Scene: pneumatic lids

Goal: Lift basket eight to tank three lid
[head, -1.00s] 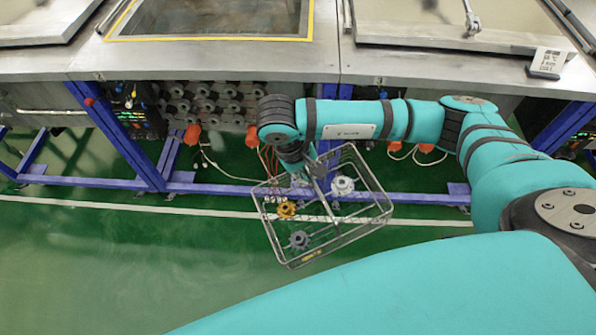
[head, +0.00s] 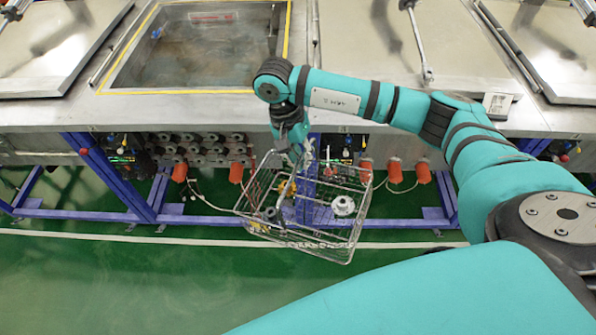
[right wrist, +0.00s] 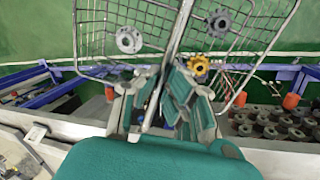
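My right gripper (head: 298,150) is shut on the handle of a wire basket (head: 345,247), which hangs in front of the tank row, below its top. The basket is tilted in the head view. It holds a white gear (head: 342,205), a yellow gear (head: 287,188) and a dark gear (head: 270,214). In the right wrist view, the handle bar (right wrist: 180,35) runs between the fingers (right wrist: 160,105). A closed metal lid (head: 365,40) with a bar handle lies right of the open tank; I take it as tank three's. No basket number is readable. My left gripper is out of view.
The open tank (head: 195,88) with a yellow rim holds murky liquid. Another closed lid (head: 50,50) lies to its left. Blue frame legs, hoses and orange plugs are behind the basket. Green floor is clear in front.

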